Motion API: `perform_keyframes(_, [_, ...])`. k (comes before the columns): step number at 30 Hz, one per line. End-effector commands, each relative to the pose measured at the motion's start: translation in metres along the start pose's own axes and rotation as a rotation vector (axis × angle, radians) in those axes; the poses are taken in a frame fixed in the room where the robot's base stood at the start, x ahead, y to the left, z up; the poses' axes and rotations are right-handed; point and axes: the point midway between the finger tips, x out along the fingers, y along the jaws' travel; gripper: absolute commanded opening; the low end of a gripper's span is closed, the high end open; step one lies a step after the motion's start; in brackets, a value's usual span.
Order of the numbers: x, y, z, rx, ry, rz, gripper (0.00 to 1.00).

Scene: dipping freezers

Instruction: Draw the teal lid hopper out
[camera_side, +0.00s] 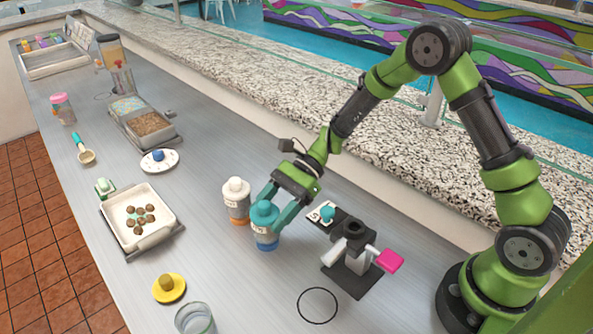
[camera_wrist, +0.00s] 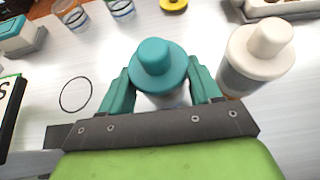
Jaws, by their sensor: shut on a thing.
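The teal lid hopper (camera_side: 264,214) has a round teal lid with a knob, a pale body with a label and a blue base. It looks upright over the steel counter; I cannot tell whether its base touches the counter. My gripper (camera_side: 277,208) has its teal fingers on either side of it, shut on it just below the lid. In the wrist view the hopper (camera_wrist: 155,61) sits between both fingers of my gripper (camera_wrist: 160,88), its lower body mostly hidden by the lid and my gripper.
A white-lidded hopper (camera_side: 236,203) stands close beside it, left in the side view. A dark stand (camera_side: 352,250) with a pink-ended handle (camera_side: 389,261) is to the right. A black ring outline (camera_side: 318,290) marks bare counter in front. A tray (camera_side: 112,218) of brown balls lies left.

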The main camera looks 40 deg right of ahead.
Motion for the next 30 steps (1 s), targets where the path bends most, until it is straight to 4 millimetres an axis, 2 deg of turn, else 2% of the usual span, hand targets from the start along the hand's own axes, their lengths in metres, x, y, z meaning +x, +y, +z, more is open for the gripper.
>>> perform_keyframes(1, [-0.001, 0.0, 0.0, 0.001, 0.0, -0.001, 0.34])
perform_keyframes(4, [-0.001, 0.0, 0.0, 0.001, 0.0, -0.001, 0.2])
perform_keyframes(20, [-0.003, 0.0, 0.005, 0.0, -0.001, -0.001, 0.2])
perform_keyframes(30, [-0.011, -0.001, 0.019, -0.002, 0.0, -0.001, 0.2])
